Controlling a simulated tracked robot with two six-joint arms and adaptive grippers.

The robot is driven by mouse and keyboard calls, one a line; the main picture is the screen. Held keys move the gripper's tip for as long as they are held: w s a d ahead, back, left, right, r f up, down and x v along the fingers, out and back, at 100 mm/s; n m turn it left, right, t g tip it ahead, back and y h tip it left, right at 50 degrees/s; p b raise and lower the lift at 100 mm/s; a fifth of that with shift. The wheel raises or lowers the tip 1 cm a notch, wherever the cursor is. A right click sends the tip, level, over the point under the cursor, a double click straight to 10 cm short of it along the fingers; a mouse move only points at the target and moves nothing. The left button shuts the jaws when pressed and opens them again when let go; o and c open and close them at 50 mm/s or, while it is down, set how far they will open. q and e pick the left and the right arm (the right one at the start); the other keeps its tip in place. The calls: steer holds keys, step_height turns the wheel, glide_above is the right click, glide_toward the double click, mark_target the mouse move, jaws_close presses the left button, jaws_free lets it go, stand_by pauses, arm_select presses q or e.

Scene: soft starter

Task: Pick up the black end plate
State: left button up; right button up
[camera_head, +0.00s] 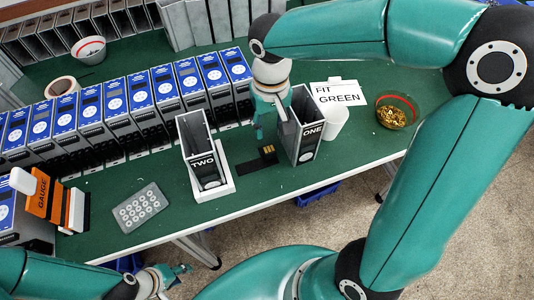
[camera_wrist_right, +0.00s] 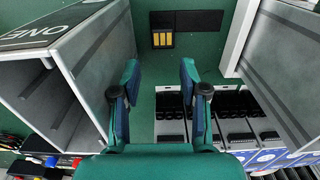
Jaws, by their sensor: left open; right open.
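The black end plate (camera_head: 250,167) lies flat on the green bench between the housings marked ONE and TWO. A small black block with gold strips (camera_head: 267,152) lies at its right end. In the right wrist view the plate (camera_wrist_right: 202,20) is at the top, beyond the fingertips, with the block at its left end. My right gripper (camera_head: 271,121) is open and empty above the bench, behind the plate and left of housing ONE (camera_head: 306,135); it also shows in the wrist view (camera_wrist_right: 160,76). My left gripper (camera_head: 176,280) is open and empty at the lower left, off the bench's front edge.
Housing TWO (camera_head: 204,160) stands on a white base (camera_head: 212,190) left of the plate. Housing ONE stands close at the right. A white cylinder (camera_head: 335,124) and a glass bowl of brass parts (camera_head: 395,112) are farther right. A row of blue-fronted units (camera_head: 140,95) stands behind.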

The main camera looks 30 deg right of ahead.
mark_target(270, 150)
step_height(270, 150, down, 4)
steer(key=shift+s+a+f, duration=0.15)
steer(key=shift+s+f, duration=0.05)
steer(key=shift+f, duration=1.1)
steer(key=shift+s+a+f, duration=0.1)
steer(key=shift+s+f, duration=0.1)
steer(key=shift+f, duration=1.1)
jaws_close()
